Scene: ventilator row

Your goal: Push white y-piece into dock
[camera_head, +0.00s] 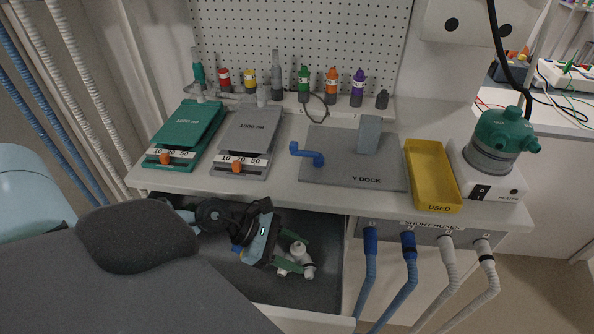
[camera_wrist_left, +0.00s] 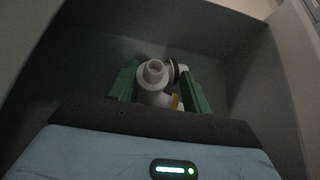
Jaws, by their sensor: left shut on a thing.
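My left gripper (camera_head: 288,248) reaches down into the open drawer below the counter, with green fingers on either side of a white y-piece (camera_head: 306,268). In the left wrist view the gripper (camera_wrist_left: 160,88) is shut on the white y-piece (camera_wrist_left: 153,76), whose round open end faces the camera. A dark ring shows on one of its branches. The grey Y DOCK plate (camera_head: 330,170) lies on the counter with an upright grey block (camera_head: 369,134) at its back. A blue bent piece (camera_head: 307,154) sits at its left edge. My right gripper is not seen.
The drawer (camera_head: 325,288) is open, its walls close around the gripper. On the counter stand a yellow USED tray (camera_head: 434,178), a heater (camera_head: 490,178), and green (camera_head: 186,130) and grey (camera_head: 249,135) test-lung boards. Several hoses hang from the front panel at right.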

